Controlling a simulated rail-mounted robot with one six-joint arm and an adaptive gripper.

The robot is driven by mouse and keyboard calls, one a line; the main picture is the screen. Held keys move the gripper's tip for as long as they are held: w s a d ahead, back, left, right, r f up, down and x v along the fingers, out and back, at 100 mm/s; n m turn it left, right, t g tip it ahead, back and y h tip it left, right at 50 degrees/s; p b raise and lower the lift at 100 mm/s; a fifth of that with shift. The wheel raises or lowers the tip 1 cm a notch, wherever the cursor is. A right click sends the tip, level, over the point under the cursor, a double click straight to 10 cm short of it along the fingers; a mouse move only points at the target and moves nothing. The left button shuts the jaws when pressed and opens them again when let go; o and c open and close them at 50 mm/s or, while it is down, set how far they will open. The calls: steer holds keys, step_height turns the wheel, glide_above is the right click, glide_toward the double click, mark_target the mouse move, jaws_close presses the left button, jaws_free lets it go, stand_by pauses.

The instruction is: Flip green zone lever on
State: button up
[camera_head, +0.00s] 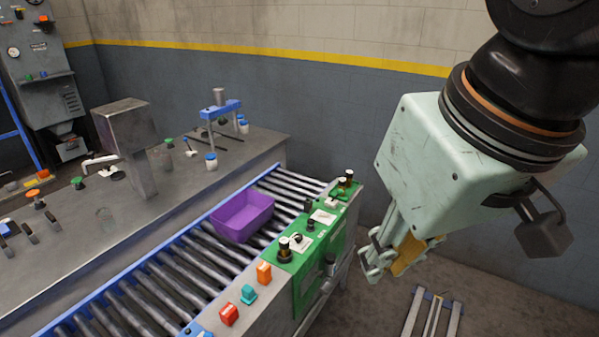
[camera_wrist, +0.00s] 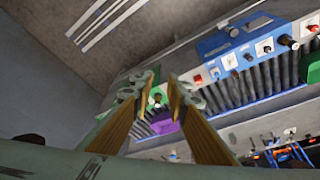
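The green zone is a green panel (camera_head: 317,232) on the near right edge of the roller conveyor. It carries dark knobs, small switches on white plates and a short dark upright lever (camera_head: 308,206). Another dark knob (camera_head: 331,265) sits on its front face. I cannot tell which is the zone lever or its position. My gripper (camera_head: 376,262) hangs to the right of the panel, apart from it. In the wrist view its two fingers (camera_wrist: 160,88) are spread with nothing between them. Green panel parts show beyond the fingertips there, partly hidden.
A purple bin (camera_head: 243,215) rests on the rollers. Orange, teal and red buttons (camera_head: 248,294) line the conveyor edge nearer me. A blue panel (camera_wrist: 245,42) with levers shows in the wrist view. A grey workbench (camera_head: 190,195) stands left; floor right of the conveyor has pale rails (camera_head: 432,312).

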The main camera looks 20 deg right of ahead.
steer(key=shift+w+a, duration=0.15)
steer(key=shift+w, duration=0.1)
jaws_close()
steer(key=w+a+f+m+g+y, duration=0.15)
steer(key=w+m, duration=0.25)
steer(key=w, duration=0.5)
steer(key=w+a+f+m+g+y, duration=0.1)
steer(key=w+a+m+y, duration=0.2)
steer(key=w, duration=0.6)
steer(key=w+d+f+m+t+y+p, duration=0.1)
steer(key=w+d+f+m, duration=0.25)
steer(key=w, duration=0.35)
steer(key=w+d+f+m+t+y, duration=0.1)
steer(key=w+d+f+m+y, duration=0.2)
steer(key=w, duration=0.5)
steer(key=w+d+f+m+t+p, duration=0.1)
steer(key=w+d+f+m, duration=0.3)
steer(key=w, duration=0.3)
steer(key=w+d+f+m+t, duration=0.2)
steer(key=w+d+f+m, duration=0.2)
steer(key=d+f, duration=0.4)
steer(key=w+d+f+m+t+h, duration=0.1)
steer(key=w+d+f+m, duration=0.3)
steer(key=d+f, duration=0.4)
steer(key=w+d+f+m+t+h, duration=0.1)
steer(key=w+d+f+m+t, duration=0.2)
steer(key=d, duration=1.1)
steer(key=shift+w+f+m, duration=0.95)
steer(key=shift+w+f, duration=0.2)
steer(key=shift+f, duration=1.6)
